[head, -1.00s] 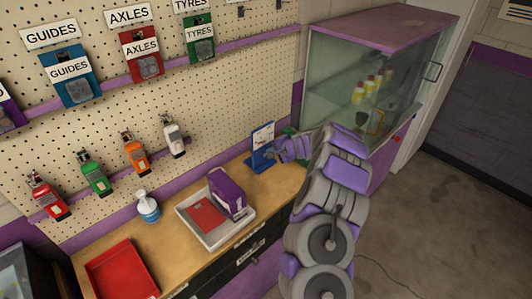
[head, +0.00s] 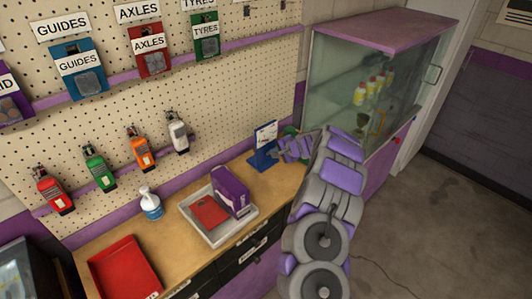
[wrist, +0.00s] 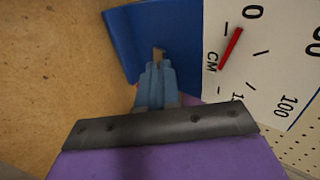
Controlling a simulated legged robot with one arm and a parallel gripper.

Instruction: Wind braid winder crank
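The braid winder (head: 264,150) is a blue stand with a white dial board, at the far right end of the wooden bench by the pegboard. In the wrist view, its blue part (wrist: 128,45) and its white dial (wrist: 265,70) with a red needle and CM marks fill the upper area. My gripper (head: 290,148) is right beside the winder in the head view. In the wrist view, my gripper's blue-grey fingers (wrist: 157,70) lie close together against the blue part. A small metal-coloured piece shows at their tips. I cannot tell whether it is the crank, or whether they grip it.
A white tray (head: 190,208) with a purple box (head: 232,190), a spray bottle (head: 151,203) and a red tray (head: 122,270) stand along the bench. A glass cabinet (head: 335,75) stands behind my arm. Clear floor (head: 440,210) lies at right.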

